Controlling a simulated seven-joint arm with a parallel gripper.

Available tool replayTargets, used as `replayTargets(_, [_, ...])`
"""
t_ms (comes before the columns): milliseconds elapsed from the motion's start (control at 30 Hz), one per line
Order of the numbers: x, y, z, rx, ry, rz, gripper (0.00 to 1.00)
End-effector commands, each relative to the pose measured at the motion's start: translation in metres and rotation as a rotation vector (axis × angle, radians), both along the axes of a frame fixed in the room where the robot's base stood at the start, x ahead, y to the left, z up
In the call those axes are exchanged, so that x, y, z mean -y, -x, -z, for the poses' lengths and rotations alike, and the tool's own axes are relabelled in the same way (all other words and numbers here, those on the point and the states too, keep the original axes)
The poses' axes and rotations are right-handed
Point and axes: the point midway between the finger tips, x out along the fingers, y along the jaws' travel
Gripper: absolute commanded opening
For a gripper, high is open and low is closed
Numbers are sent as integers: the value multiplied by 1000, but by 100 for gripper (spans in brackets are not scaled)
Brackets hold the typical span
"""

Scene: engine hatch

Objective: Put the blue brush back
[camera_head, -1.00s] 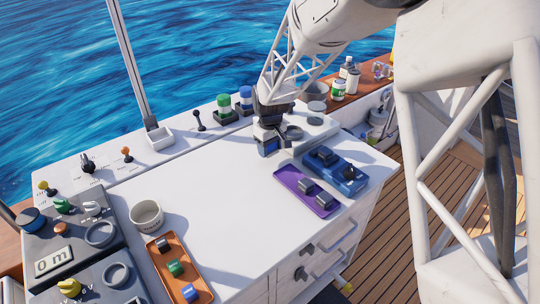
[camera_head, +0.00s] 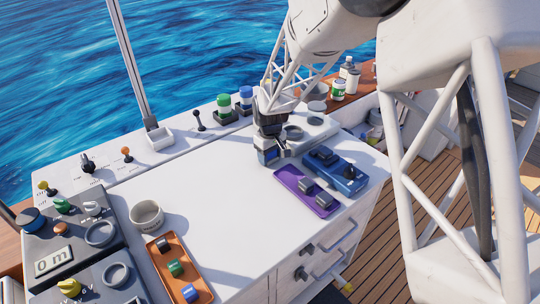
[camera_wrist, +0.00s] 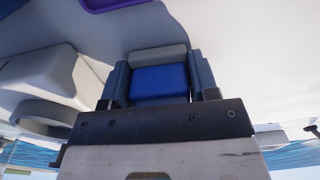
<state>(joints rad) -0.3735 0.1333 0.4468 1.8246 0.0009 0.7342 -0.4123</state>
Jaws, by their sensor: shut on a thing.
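My gripper (camera_head: 267,158) is shut on the blue brush (camera_wrist: 160,82), a blue block with a grey strip along one side. In the wrist view it sits between the two fingers. In the head view the fingers largely hide it, and only a bit of blue shows. The gripper is at the left end of a pale holder (camera_head: 318,127) with a round recess, left of the purple tray (camera_head: 283,177). The purple tray holds grey blocks. I cannot tell whether the brush touches the table.
A blue unit (camera_head: 347,182) stands right of the purple tray. An orange tray (camera_head: 168,270) with brown, green and blue blocks lies front left, near a white cup (camera_head: 146,214). Bottles (camera_head: 348,72) stand behind. The middle of the white worktop (camera_head: 215,205) is clear.

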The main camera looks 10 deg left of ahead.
Motion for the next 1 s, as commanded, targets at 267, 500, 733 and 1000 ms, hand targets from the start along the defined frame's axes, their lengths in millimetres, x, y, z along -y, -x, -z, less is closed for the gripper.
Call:
replayTargets(267, [0, 0, 3, 0, 0, 0, 29])
replayTargets(500, [0, 0, 3, 0, 0, 0, 80])
replayTargets(733, [0, 0, 3, 0, 0, 0, 80])
replayTargets(1000, [0, 0, -11, 1, 0, 0, 80])
